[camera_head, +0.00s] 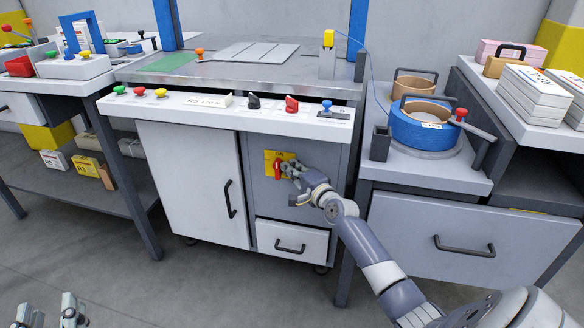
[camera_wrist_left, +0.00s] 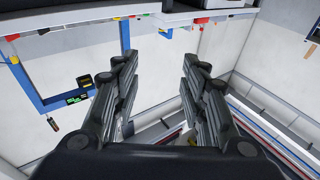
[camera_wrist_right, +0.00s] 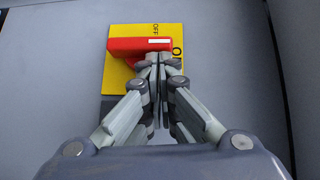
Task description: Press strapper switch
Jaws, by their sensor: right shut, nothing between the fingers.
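The strapper switch is a red handle (camera_head: 277,168) on a yellow plate (camera_head: 270,156), set in the grey front panel of the strapper cabinet. In the right wrist view the red handle (camera_wrist_right: 138,46) lies across the yellow plate (camera_wrist_right: 118,75), with "OFF" lettering beside it. My right gripper (camera_head: 291,168) is shut and empty at the handle's right side. Its closed tips, also in the right wrist view (camera_wrist_right: 159,62), overlap the handle's end; I cannot tell whether they touch. My left gripper (camera_head: 48,312) is open and empty at the lower left, far from the switch.
A ledge (camera_head: 180,103) with coloured knobs runs above the panel. A white door (camera_head: 190,180) is left of the switch and a drawer (camera_head: 291,240) below it. A side table with a blue strap coil (camera_head: 418,130) stands at right. The floor in front is clear.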

